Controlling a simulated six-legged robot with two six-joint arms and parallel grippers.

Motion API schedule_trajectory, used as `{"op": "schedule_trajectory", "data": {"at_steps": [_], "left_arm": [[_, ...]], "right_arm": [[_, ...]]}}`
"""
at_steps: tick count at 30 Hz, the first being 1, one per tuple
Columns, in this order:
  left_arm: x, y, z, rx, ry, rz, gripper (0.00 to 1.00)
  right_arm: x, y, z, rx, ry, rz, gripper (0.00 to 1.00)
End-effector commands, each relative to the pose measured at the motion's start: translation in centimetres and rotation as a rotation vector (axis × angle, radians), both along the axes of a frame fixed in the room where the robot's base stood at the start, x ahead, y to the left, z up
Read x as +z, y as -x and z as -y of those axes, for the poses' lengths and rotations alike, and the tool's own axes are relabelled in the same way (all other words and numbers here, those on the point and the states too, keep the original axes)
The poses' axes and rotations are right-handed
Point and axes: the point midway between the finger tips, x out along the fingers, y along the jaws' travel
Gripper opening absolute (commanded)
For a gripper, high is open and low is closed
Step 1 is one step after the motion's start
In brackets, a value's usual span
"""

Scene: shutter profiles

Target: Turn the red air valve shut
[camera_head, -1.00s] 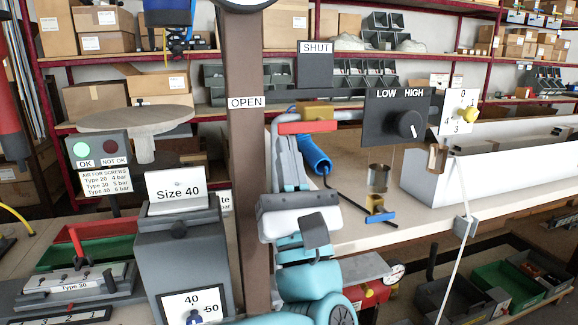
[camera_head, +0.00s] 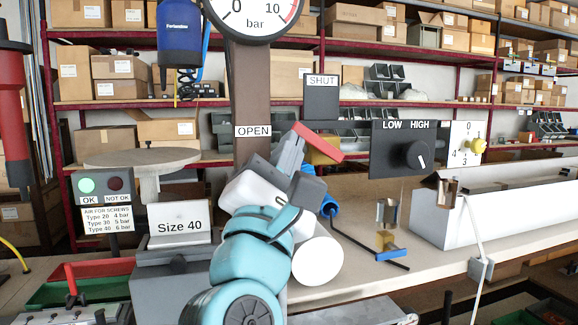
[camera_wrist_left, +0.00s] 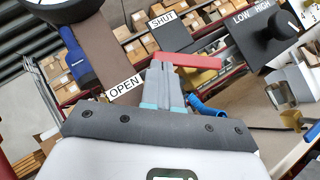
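The red air valve has a red lever (camera_head: 325,146) on a brass body (camera_head: 322,157), right of the brown post (camera_head: 252,95). The lever slants, its left end higher than its right. The OPEN sign (camera_head: 253,131) is to its left and the SHUT sign (camera_head: 321,80) is above it. My left gripper (camera_head: 290,152) is at the lever's left end, fingers together, with no clear gap. The lever (camera_wrist_left: 188,61) also shows in the left wrist view, with the fingertips (camera_wrist_left: 163,68) against or just under its left end. The exact contact is unclear. My right gripper is not in view.
A black LOW/HIGH knob panel (camera_head: 404,149) stands right of the valve. A bar gauge (camera_head: 252,12) tops the post. A blue hose (camera_head: 330,207) and a long white box (camera_head: 510,205) are at the right. A Size 40 block (camera_head: 180,226) is at the left.

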Motion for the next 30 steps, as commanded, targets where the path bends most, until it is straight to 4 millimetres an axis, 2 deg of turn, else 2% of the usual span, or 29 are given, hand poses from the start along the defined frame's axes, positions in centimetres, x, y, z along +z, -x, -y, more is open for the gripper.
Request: {"op": "schedule_trajectory", "data": {"at_steps": [1,5,9,21,30], "left_arm": [[1.0,0.0,-0.1,0.001,-0.041,-0.014,0.00],[2.1,-0.1,0.2,0.001,-0.159,-0.053,0.00],[3.3,-0.2,0.5,0.000,-0.285,-0.096,0.00],[5.5,-0.7,2.1,-0.001,-0.625,-0.209,0.00],[5.5,-1.1,3.1,0.000,-0.760,-0.251,0.00]], "right_arm": [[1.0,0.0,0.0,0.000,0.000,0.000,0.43],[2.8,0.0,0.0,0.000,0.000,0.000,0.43],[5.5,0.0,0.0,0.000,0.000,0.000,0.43],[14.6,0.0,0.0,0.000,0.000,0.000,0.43],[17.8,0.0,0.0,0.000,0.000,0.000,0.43]]}}
